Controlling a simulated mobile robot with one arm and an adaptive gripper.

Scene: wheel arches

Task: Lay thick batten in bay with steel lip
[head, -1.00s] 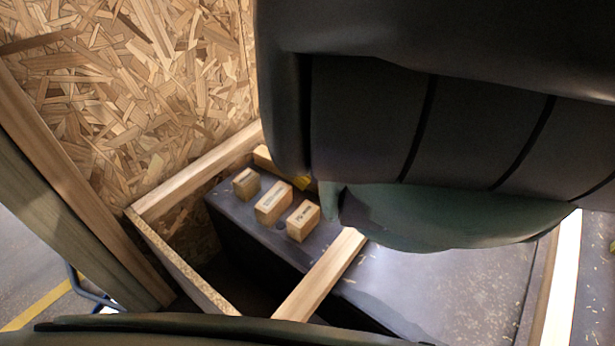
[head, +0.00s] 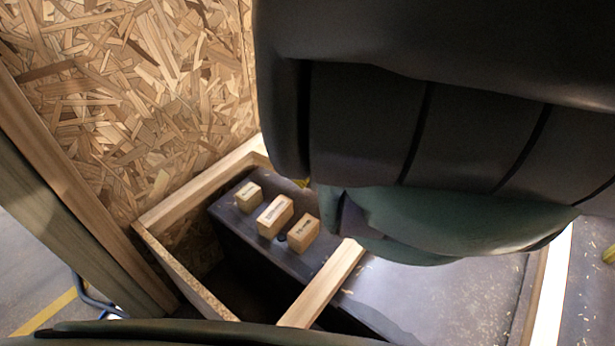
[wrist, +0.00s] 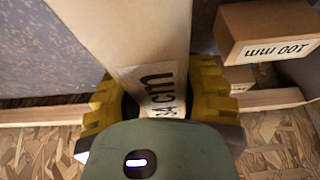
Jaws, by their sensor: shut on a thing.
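My gripper (wrist: 155,88) is shut on a pale wooden batten (wrist: 128,38), with a yellow finger on each side of it. The batten runs out of the top of the wrist view; its printed label is partly hidden and ends in "cm". In the head view my arm covers the batten and nearly all of the gripper. Three small labelled wood blocks, left (head: 248,197), middle (head: 275,215) and right (head: 303,233), sit on a dark wheel arch (head: 240,237). I cannot make out a steel lip.
A wooden rail (head: 322,287) crosses the arch and divides the framed space. An OSB wall (head: 130,90) stands behind at the left. In the wrist view a block marked "100 mm" (wrist: 265,25) is close to the right finger. The grey surface right of the rail looks clear.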

